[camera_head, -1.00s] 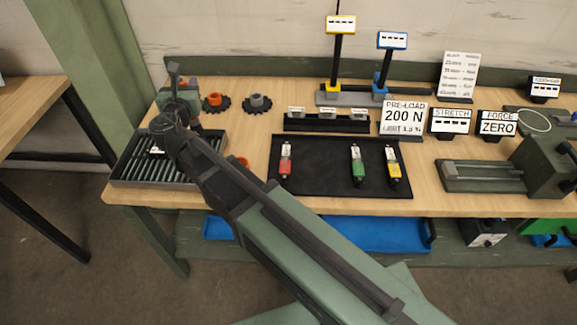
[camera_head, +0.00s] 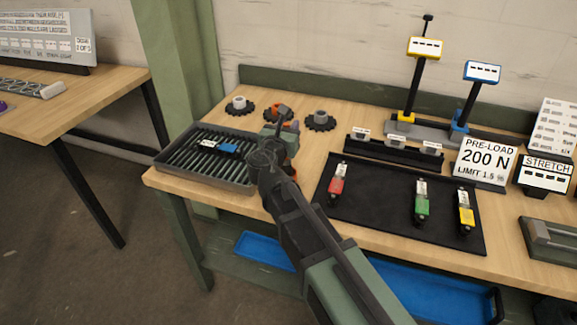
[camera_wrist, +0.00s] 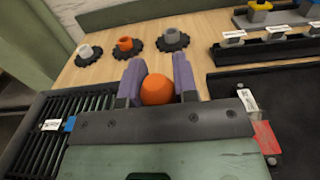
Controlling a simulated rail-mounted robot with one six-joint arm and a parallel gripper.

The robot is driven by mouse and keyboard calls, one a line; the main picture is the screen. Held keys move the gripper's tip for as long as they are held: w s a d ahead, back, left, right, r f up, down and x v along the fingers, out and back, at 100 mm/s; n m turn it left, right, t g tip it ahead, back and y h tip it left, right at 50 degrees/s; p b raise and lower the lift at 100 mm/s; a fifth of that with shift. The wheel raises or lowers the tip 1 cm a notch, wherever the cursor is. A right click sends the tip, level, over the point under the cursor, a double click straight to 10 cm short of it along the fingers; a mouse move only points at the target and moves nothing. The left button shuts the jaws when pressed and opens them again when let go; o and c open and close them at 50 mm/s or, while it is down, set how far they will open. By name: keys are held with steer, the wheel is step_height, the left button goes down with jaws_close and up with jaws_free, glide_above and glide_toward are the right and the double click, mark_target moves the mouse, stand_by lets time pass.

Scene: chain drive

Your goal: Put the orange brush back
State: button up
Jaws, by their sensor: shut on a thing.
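My gripper (camera_wrist: 157,84) has its two purple fingers on either side of a round orange end, which I take to be the orange brush (camera_wrist: 157,91). The fingers are shut on it. The rest of the brush is hidden behind the gripper body. In the head view my gripper (camera_head: 289,127) is over the table, right of the ribbed tray and in front of the sprockets. A small orange patch (camera_head: 292,173) shows beside my wrist, between tray and black mat; I cannot tell what it belongs to.
A ribbed dark tray (camera_head: 162,163) holds a blue-and-white tagged piece (camera_head: 228,149). Three sprockets (camera_wrist: 172,39) stand behind, one with an orange hub. A black mat (camera_head: 385,205) with red, green and yellow tagged pieces lies right. A black label rack (camera_head: 392,151) and posts stand behind.

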steer(key=shift+f, duration=0.5)
step_height(320, 180, down, 4)
steer(key=b, duration=0.3)
steer(key=shift+b, duration=0.35)
steer(key=shift+f, duration=0.2)
steer(key=o, duration=0.9)
steer(key=v, duration=1.2)
steer(key=shift+r, duration=0.25)
